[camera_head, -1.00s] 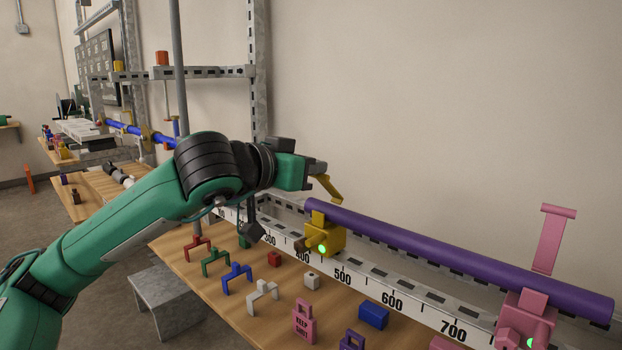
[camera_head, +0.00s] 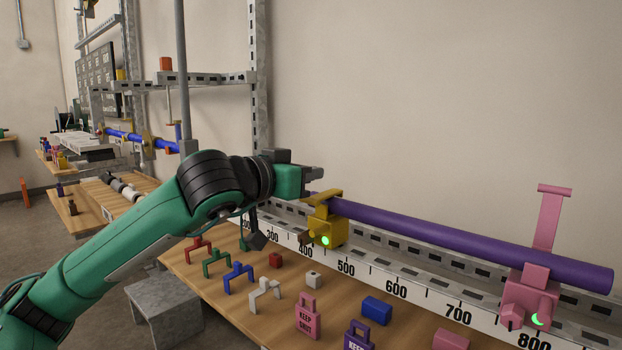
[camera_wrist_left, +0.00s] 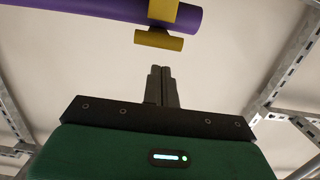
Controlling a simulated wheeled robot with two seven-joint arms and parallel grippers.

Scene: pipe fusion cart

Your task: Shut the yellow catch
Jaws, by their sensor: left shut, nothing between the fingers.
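The yellow catch (camera_head: 325,232) stands on the white scale rail, around the left end of the purple pipe (camera_head: 450,235). Its yellow arm (camera_head: 323,197) lies low across the top of the pipe, and a green light glows on its front. My left gripper (camera_head: 318,173) is shut and empty, just above and left of the yellow arm. In the left wrist view the closed fingers (camera_wrist_left: 161,84) point at the yellow arm's crossbar (camera_wrist_left: 158,40), with a visible gap between. My right gripper is not in view.
A pink catch (camera_head: 528,300) at the pipe's right end has its arm (camera_head: 549,220) standing up. The white scale rail (camera_head: 400,290) runs along the wooden bench (camera_head: 240,318), which holds coloured brackets, blocks and padlocks. A grey upright post (camera_head: 258,80) stands behind my arm.

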